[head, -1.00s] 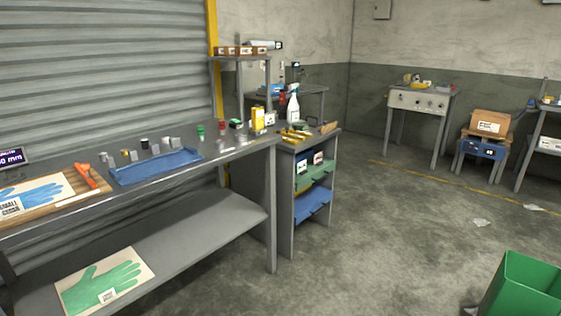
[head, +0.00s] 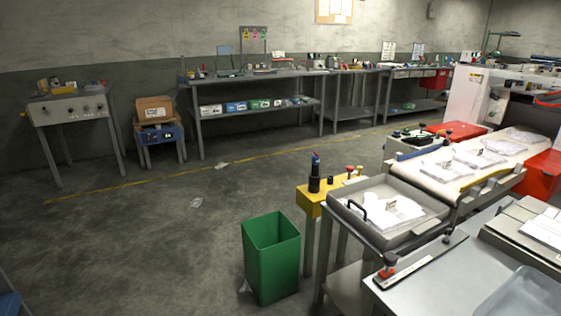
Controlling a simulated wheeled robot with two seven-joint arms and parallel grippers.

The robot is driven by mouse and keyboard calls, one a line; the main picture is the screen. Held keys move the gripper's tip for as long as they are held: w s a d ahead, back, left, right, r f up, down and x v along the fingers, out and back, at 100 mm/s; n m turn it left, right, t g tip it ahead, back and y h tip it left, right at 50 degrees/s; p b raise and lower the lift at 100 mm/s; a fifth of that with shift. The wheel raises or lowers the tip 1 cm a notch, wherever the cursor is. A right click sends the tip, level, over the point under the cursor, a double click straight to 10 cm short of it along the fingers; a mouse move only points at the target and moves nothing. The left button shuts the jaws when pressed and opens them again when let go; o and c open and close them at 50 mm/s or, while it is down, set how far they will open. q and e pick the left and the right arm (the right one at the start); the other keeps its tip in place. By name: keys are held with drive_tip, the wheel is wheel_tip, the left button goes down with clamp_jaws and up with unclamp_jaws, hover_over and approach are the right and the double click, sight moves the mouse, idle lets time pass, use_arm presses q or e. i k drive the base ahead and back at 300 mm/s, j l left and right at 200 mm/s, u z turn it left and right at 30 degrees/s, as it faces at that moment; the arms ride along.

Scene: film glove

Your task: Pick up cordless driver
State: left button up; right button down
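I cannot make out a cordless driver for certain in the head view. A dark upright object with a blue and red top (head: 315,174) stands on a small yellow stand (head: 309,199) right of centre; I cannot tell what it is. Small tools and parts on the far benches are too small to name. Neither of my grippers is in view.
A green bin (head: 271,262) stands on the floor near the yellow stand. A metal tray with white film (head: 388,210), a conveyor (head: 470,165) and a grey table (head: 440,280) fill the right. A long bench (head: 250,77) lines the back wall. The floor at left is open.

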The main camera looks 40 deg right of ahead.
sight(314, 160)
drive_tip(key=i+z, duration=0.3)
drive_tip(key=i, duration=0.65)
drive_tip(key=i+j+z, duration=0.1)
drive_tip(key=i+z, duration=0.2)
drive_tip(key=i, duration=0.7)
